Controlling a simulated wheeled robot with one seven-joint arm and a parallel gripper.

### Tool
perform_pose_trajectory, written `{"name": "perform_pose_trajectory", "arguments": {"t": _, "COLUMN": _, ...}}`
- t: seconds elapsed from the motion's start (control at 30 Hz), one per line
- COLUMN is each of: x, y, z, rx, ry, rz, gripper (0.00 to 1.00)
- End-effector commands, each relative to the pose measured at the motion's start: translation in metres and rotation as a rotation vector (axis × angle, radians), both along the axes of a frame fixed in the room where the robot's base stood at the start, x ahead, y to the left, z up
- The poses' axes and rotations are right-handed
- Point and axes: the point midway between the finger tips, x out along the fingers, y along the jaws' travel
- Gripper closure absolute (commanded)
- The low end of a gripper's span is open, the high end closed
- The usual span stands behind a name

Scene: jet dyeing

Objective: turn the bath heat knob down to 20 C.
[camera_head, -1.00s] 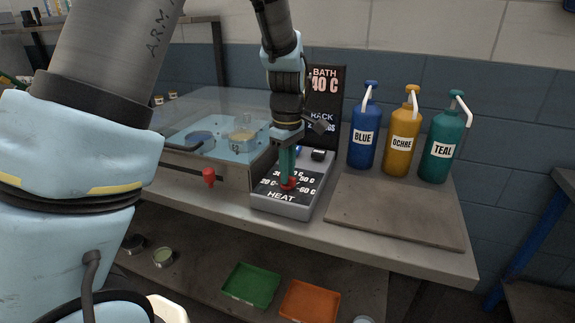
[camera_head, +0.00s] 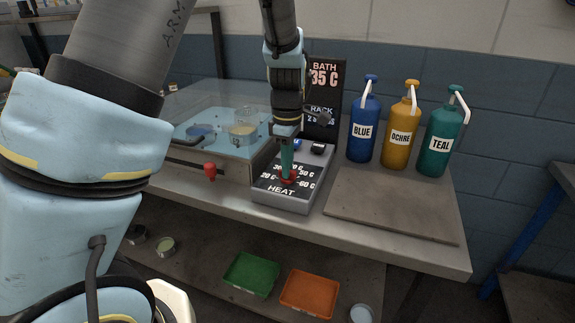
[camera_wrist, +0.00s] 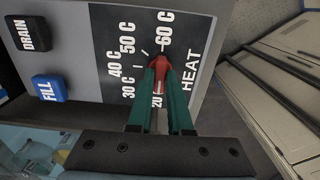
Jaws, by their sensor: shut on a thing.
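The red heat knob (camera_head: 289,180) sits on the grey control panel (camera_head: 283,203) marked HEAT, with a printed scale from 20 C to 60 C around it. My gripper (camera_head: 287,174) points down with its teal fingers shut on the knob. In the wrist view the red knob (camera_wrist: 159,70) shows between the two teal fingers, which hide part of it and of the scale. I cannot tell exactly which mark the knob points to. The upright black display (camera_head: 325,88) behind the panel reads BATH 35 C.
Left of the panel is a clear-covered bath (camera_head: 215,128) with a red-knobbed handle (camera_head: 210,171). Blue (camera_head: 363,125), ochre (camera_head: 400,132) and teal (camera_head: 440,140) bottles stand behind a bare board (camera_head: 390,205). DRAIN (camera_wrist: 28,34) and FILL (camera_wrist: 50,88) buttons are on the panel.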

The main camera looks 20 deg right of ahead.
Motion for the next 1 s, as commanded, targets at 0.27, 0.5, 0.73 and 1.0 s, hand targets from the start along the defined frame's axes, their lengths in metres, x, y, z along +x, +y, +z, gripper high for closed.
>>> {"name": "perform_pose_trajectory", "arguments": {"t": 0.27, "x": 0.001, "y": 0.000, "z": 0.000, "rx": -0.001, "ry": -0.001, "rz": 0.002, "gripper": 0.60}}
{"name": "perform_pose_trajectory", "arguments": {"t": 0.5, "x": 0.000, "y": 0.000, "z": 0.000, "rx": 0.000, "ry": 0.000, "rz": 0.001, "gripper": 0.53}}
{"name": "perform_pose_trajectory", "arguments": {"t": 0.73, "x": 0.001, "y": -0.001, "z": 0.012, "rx": -0.004, "ry": -0.003, "rz": 0.001, "gripper": 0.53}}
{"name": "perform_pose_trajectory", "arguments": {"t": 1.0, "x": 0.001, "y": -0.001, "z": 0.064, "rx": -0.005, "ry": -0.004, "rz": -0.001, "gripper": 0.53}}
